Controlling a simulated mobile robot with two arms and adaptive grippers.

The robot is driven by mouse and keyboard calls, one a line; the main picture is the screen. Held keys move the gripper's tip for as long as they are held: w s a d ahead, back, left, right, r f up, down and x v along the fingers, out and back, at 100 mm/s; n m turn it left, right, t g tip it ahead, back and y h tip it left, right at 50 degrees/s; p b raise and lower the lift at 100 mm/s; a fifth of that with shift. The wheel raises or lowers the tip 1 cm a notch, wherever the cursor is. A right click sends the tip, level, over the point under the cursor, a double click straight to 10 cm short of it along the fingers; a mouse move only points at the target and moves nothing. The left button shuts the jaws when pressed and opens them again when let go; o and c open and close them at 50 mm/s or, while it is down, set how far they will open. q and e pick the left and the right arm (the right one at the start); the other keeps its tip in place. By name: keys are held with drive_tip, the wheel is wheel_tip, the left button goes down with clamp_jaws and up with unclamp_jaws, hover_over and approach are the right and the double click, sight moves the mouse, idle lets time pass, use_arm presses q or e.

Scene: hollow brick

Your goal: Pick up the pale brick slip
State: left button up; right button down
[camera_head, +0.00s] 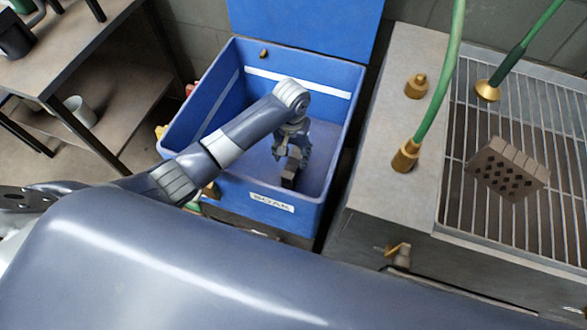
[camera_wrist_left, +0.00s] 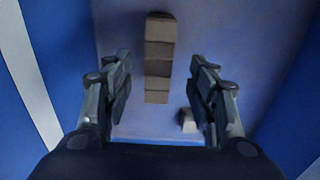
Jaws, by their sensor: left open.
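My left gripper (camera_head: 291,150) reaches down into the blue bin marked SOAK. In the left wrist view its fingers (camera_wrist_left: 160,85) are apart, with nothing held. A long grey-brown strip (camera_wrist_left: 159,45), crossed by darker lines, lies on the bin floor and shows between the fingertips. A small block with a pale face (camera_wrist_left: 188,121) lies beside the right finger, which partly hides it. I cannot tell for sure which of the two is the pale brick slip. In the head view a brownish piece (camera_head: 289,173) shows just below the gripper. My right gripper is not in view.
The bin's walls (camera_head: 340,140) surround the gripper closely. A hollow brick (camera_head: 508,168) with dark holes lies on a metal grate (camera_head: 470,130) at right, near green hoses (camera_head: 449,80) with brass fittings. A table (camera_head: 60,60) stands at left.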

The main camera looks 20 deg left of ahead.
sight(293, 162)
use_arm(q)
drive_tip(key=shift+w+f+b, duration=0.2)
drive_tip(key=shift+f, duration=1.35)
drive_tip(key=shift+w+f+b, duration=0.15)
drive_tip(key=shift+f+b, duration=0.05)
drive_tip(key=shift+f, duration=1.35)
drive_tip(key=shift+c, duration=0.4)
drive_tip(key=shift+d, duration=0.1)
clamp_jaws()
